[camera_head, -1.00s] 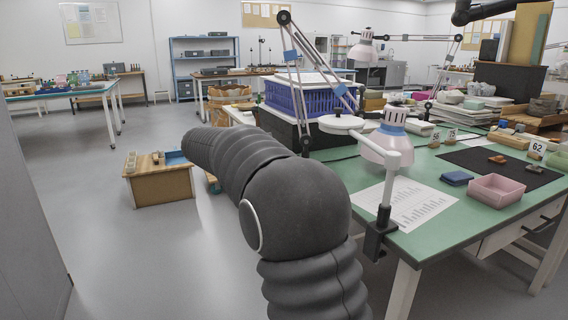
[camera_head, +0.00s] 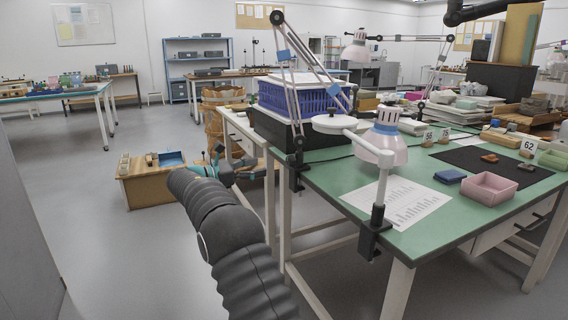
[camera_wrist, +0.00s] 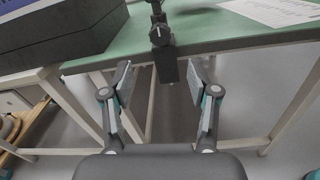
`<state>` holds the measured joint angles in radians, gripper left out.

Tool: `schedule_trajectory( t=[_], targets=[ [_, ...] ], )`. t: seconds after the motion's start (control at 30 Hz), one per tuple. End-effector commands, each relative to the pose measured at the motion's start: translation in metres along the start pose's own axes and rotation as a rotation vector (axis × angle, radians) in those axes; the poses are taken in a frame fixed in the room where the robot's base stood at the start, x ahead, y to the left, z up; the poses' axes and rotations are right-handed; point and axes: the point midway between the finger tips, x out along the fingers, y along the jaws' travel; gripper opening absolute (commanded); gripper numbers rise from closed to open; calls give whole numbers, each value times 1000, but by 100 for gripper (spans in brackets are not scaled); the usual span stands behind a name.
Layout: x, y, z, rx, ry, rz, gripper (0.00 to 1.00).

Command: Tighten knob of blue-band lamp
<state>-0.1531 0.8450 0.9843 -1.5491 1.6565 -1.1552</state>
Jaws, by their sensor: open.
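The blue-band lamp (camera_head: 283,56) stands at the left end of the green table, with blue bands on its jointed arm. Its pale pink shade (camera_head: 380,150) with a blue ring hangs over the table. Its dark clamp (camera_head: 297,172) grips the table edge. In the wrist view the clamp's dark round knob (camera_wrist: 160,35) with a pale pointer mark shows at top centre. My gripper (camera_head: 222,165) is left of the clamp in the head view. In the wrist view my gripper (camera_wrist: 160,82) is open and empty, with the knob beyond the fingertips, apart from them.
A white round-headed lamp (camera_head: 335,123) has its own clamp (camera_head: 372,240) at the near table edge. A blue crate (camera_head: 285,98) sits on a black box (camera_head: 262,128) beside the lamp. A low wooden box (camera_head: 150,185) stands on the floor left of my arm. Table legs (camera_wrist: 75,105) flank the gripper.

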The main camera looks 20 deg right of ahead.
Motion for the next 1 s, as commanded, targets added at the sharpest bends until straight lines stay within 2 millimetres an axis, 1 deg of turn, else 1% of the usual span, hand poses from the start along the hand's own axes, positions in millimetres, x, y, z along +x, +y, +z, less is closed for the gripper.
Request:
schedule_trajectory(
  t=[0.03,0.3,0.5,0.7,1.0],
  targets=[
    [11,-1,0,0,0,-4,60],
    [61,-1,0,1,0,-2,60],
    [89,-1,0,0,1,-1,60],
    [101,0,0,0,1,-1,60],
    [103,0,0,0,1,0,60]
  ],
)
